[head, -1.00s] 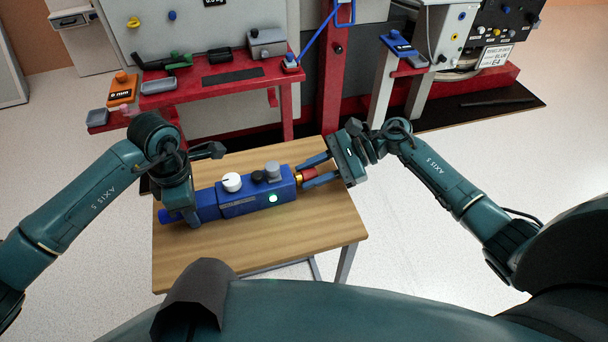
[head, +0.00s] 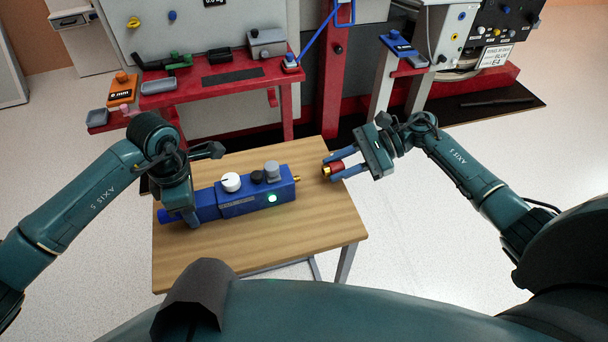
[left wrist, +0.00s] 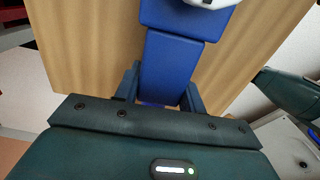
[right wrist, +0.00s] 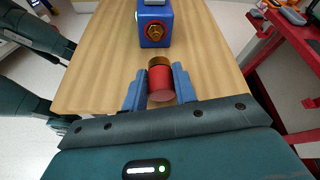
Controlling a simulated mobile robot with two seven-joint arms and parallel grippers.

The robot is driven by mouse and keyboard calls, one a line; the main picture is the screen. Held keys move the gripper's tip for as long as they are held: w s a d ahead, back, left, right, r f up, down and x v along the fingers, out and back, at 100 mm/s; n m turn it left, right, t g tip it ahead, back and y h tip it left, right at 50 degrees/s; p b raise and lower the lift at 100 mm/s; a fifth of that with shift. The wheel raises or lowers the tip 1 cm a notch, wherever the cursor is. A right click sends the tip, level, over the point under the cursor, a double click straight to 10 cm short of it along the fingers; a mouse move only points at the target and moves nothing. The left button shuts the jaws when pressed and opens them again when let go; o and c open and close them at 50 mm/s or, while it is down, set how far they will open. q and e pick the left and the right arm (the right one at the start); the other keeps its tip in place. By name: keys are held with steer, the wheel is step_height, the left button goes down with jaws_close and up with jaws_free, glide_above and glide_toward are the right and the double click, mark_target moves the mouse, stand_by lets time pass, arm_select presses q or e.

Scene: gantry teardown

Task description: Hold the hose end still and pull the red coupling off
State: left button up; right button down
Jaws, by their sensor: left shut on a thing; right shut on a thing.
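The blue hose end body (head: 240,195) lies on the wooden table, with a white knob, a black knob, a grey part and a lit green light on it. A brass fitting (head: 297,178) sticks out of its right end; it also shows in the right wrist view (right wrist: 156,31). My left gripper (head: 180,208) is shut on the body's left part, seen in the left wrist view (left wrist: 166,75) between the fingers. My right gripper (head: 342,172) is shut on the red coupling (head: 336,168), whose brass end faces the fitting. A clear gap separates coupling and fitting.
The wooden table (head: 290,230) has bare surface in front of the body and to its right. A red bench (head: 215,85) with small trays and tools stands behind. A red and grey frame with a control panel stands at the back right.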

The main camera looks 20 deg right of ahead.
mark_target(339, 164)
steer(key=shift+r, duration=3.55)
arm_select(q)
steer(key=o, duration=1.2)
steer(key=shift+r, duration=0.1)
step_height(339, 164, up, 12)
